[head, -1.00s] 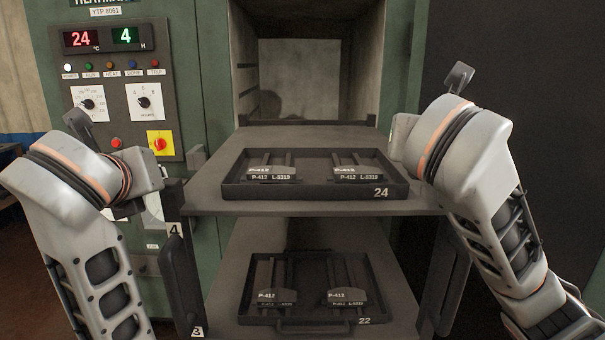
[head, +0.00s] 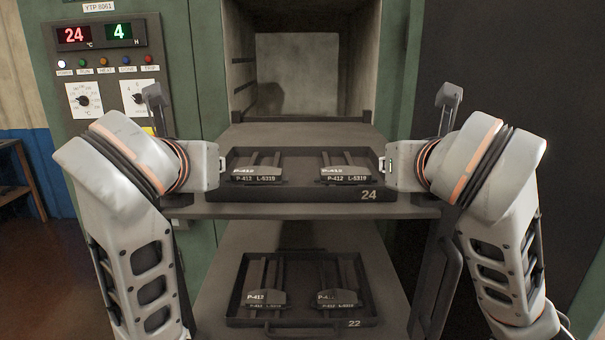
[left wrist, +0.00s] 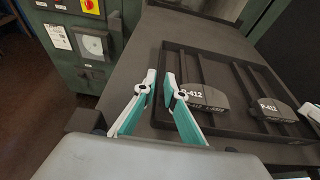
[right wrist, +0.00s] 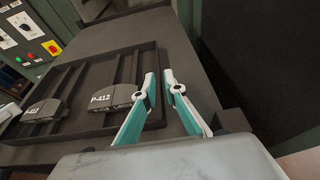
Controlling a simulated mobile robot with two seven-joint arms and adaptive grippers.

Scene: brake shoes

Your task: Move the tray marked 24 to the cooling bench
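The tray marked 24 (head: 310,195) is a dark, low-walled tray holding two brake shoes labelled P-412 (head: 345,175). It lies flat on the pulled-out upper shelf (head: 300,211) of the green oven. My left gripper (left wrist: 159,80) is at the tray's left wall and my right gripper (right wrist: 159,80) is at its right wall. Both pairs of fingers are parted by a narrow gap close to the tray rim. I cannot tell whether the fingers touch the wall. The cooling bench is not clearly identifiable.
A second tray, marked 22 (head: 300,322), sits on the lower shelf with similar shoes. The open oven chamber (head: 298,75) is behind the upper shelf. The control panel (head: 105,65) is at the left. Part of a table (head: 22,180) shows at the far left.

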